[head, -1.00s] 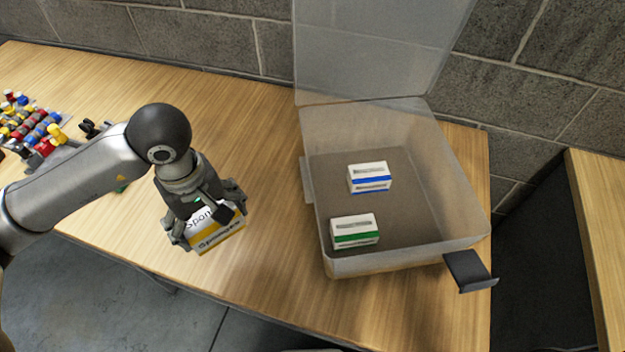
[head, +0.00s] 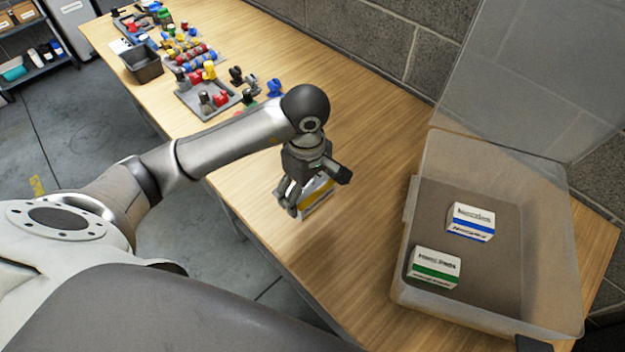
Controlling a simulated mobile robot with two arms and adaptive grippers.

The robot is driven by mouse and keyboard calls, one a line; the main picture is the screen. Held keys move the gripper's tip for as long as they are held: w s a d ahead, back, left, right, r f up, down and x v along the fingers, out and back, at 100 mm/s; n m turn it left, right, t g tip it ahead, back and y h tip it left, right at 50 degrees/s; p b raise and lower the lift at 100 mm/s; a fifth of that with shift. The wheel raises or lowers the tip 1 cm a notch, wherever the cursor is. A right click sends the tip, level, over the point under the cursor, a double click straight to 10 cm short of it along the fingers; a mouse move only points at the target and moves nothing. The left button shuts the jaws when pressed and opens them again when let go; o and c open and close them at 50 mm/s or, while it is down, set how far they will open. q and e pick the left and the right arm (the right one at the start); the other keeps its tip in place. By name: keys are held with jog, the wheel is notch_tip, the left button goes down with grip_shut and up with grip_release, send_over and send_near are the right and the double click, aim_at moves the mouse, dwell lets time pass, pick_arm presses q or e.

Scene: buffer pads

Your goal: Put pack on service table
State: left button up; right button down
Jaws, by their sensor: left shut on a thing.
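My left gripper (head: 306,206) is shut on a white and yellow pack (head: 319,196), labelled as sponges a moment ago. It holds the pack over the wooden table (head: 365,215), left of the clear box; whether the pack touches the tabletop I cannot tell. The gripper fingers hide part of the pack. A white and blue pack (head: 471,222) and a white and green pack (head: 434,268) lie inside the clear box. My right gripper does not show.
The clear box (head: 497,321) stands at the table's right end with its lid (head: 535,75) raised. Coloured parts in grey trays (head: 212,107) and a dark bin (head: 142,63) fill the table's far left. A shelf (head: 38,62) stands at the far left.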

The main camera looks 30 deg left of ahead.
pick_arm(q)
jog(key=w+a+f, duration=0.1)
jog(key=w+f, duration=0.1)
jog(key=w+a+f+p, duration=0.1)
jog(key=w+f, duration=0.1)
jog(key=w+a+f, duration=0.1)
jog(key=w+f, duration=0.1)
jog(key=shift+w+a+f+p, duration=0.1)
jog(key=shift+w+a+p, duration=0.25)
jog(key=shift+p, duration=0.05)
jog(key=shift+w+a+f, duration=0.3)
jog(key=shift+w+f, duration=0.15)
jog(key=shift+f, duration=0.2)
notch_tip(320, 180, down, 2)
jog(key=shift+p, duration=0.8)
jog(key=shift+f, duration=0.55)
jog(key=shift+f, duration=0.1)
